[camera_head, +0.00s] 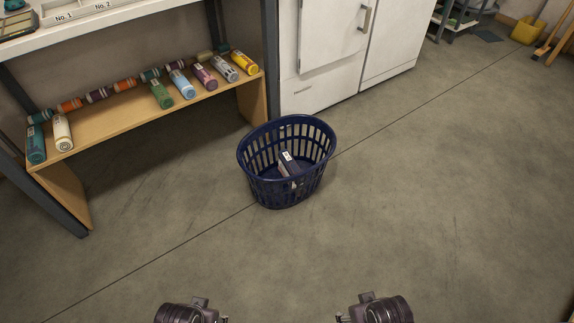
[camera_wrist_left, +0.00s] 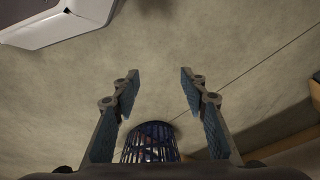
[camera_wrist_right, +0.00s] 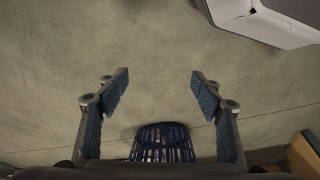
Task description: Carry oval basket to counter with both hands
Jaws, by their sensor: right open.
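The dark blue oval basket (camera_head: 272,194) stands upright on the floor in the middle of the head view. A small dark box with a white label (camera_head: 288,164) lies inside it. The basket also shows at the bottom of the left wrist view (camera_wrist_left: 150,147) and of the right wrist view (camera_wrist_right: 162,146). My left gripper (camera_wrist_left: 157,78) is open and empty, apart from the basket. My right gripper (camera_wrist_right: 160,78) is open and empty, also apart from it. In the head view both of my wrists are at the bottom edge, and the fingers are mostly hidden. The counter (camera_head: 95,14) is at the upper left.
A wooden shelf (camera_head: 110,122) under the counter holds several coloured cans and rolls. A white cabinet (camera_head: 330,75) stands behind the basket. A yellow bucket (camera_head: 528,30) is at the far right. The floor between my wrists and the basket is clear.

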